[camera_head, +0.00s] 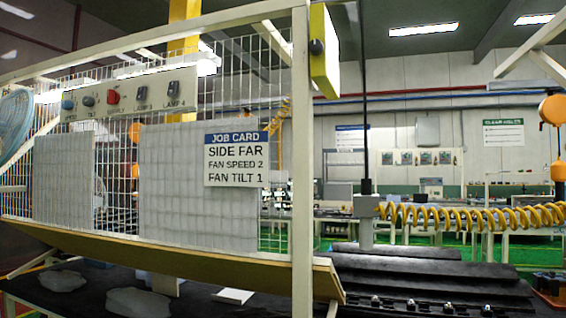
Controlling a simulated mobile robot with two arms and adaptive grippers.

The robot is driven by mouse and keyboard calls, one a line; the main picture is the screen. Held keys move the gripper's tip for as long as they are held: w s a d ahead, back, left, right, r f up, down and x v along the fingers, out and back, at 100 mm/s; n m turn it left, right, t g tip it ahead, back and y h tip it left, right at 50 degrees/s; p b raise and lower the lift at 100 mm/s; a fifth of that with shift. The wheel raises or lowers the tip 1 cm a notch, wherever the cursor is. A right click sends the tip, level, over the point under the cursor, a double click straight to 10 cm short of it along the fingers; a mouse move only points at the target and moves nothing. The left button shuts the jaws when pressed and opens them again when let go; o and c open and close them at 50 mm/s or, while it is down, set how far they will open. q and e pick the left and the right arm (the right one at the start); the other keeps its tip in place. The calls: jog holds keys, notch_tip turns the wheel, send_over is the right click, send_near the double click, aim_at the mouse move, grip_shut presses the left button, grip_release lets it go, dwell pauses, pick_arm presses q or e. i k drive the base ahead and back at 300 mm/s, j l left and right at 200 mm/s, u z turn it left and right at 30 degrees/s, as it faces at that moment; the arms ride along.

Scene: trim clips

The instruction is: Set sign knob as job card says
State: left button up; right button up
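The white job card (236,158) hangs on the wire mesh and reads "SIDE FAR, FAN SPEED 2, FAN TILT 1". A yellow box (325,55) is fixed high at the post, seen nearly edge-on. A black knob (316,47) sits on its left side; its setting cannot be read. Neither gripper shows in this view.
A blue fan (15,125) is partly cut off at the left edge. A white post (302,160) stands right of the card. A yellow coiled hose (470,215) crosses at the right. Dark trim pieces (430,275) lie on the bench, with pale pieces (138,302) at lower left.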

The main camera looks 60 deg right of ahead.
aim_at(316, 47)
jog(key=z, duration=1.5)
